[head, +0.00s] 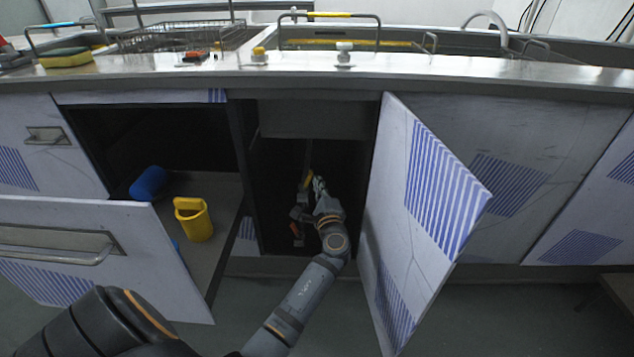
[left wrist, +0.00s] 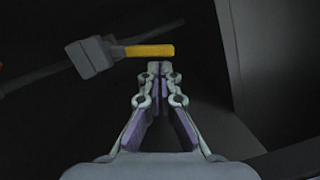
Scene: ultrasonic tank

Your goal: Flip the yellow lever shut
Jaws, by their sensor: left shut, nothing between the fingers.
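The yellow lever (left wrist: 150,50) sticks out to the right from a grey valve body (left wrist: 92,57) on a pipe in the left wrist view. In the head view the lever (head: 308,181) is a small yellow patch inside the dark open cabinet. My left gripper (left wrist: 160,68) is shut and empty. Its fingertips are just below the lever's right part in the wrist view; whether they touch it I cannot tell. In the head view the left gripper (head: 319,184) is inside the cabinet, just right of the lever. My right gripper is not in view.
The open cabinet door (head: 420,200) stands to the right of my left arm. A pulled-out front (head: 100,250) and a compartment with a yellow bucket (head: 194,222) and blue roll (head: 149,183) are on the left. An orange-red part (head: 296,231) is lower in the cabinet.

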